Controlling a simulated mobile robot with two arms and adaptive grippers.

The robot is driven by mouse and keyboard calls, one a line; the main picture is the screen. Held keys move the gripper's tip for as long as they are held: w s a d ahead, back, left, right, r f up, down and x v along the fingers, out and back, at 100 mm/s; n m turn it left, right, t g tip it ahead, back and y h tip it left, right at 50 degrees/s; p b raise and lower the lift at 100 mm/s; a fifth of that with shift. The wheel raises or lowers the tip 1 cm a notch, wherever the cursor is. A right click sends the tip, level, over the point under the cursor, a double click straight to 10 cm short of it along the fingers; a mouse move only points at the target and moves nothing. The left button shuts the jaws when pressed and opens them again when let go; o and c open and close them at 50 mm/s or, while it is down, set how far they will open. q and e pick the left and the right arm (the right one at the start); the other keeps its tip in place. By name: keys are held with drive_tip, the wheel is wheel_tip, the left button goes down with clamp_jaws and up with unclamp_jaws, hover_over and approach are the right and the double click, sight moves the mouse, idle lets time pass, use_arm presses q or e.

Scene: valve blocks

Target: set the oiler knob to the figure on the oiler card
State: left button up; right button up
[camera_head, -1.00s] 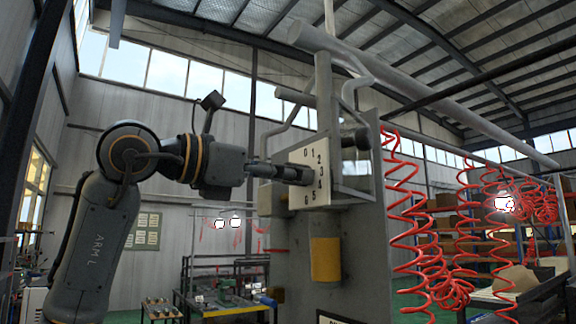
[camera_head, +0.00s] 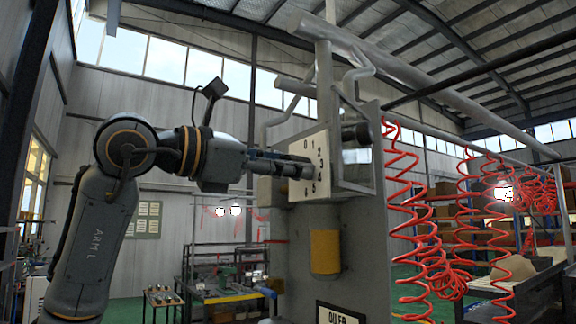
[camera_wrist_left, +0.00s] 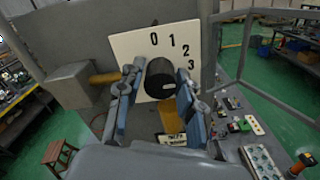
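The white dial plate (camera_head: 314,146) with black figures stands on the grey panel; it also shows in the wrist view (camera_wrist_left: 120,52). The oiler knob, a dark cylinder (camera_wrist_left: 160,74), sticks out from the plate with a small light mark low on its face. My left gripper (camera_head: 303,168) is at the plate. In the wrist view its blue fingers (camera_wrist_left: 157,88) stand on either side of the knob, with a gap on the left; contact on the right is unclear. The oiler card (camera_head: 342,315) shows only its word at the bottom edge; its figure is out of frame.
A yellow cylinder (camera_head: 325,252) is on the panel below the plate. A grey pipe (camera_head: 400,75) runs above. Red coiled hoses (camera_head: 410,220) hang to the right. A workbench (camera_head: 222,297) stands behind at lower left. A grey box (camera_wrist_left: 72,84) is left of the plate.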

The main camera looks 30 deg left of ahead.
use_arm(q)
drive_tip(key=shift+o, duration=0.8)
drive_tip(key=v, duration=1.2)
drive_tip(key=shift+f, duration=0.1)
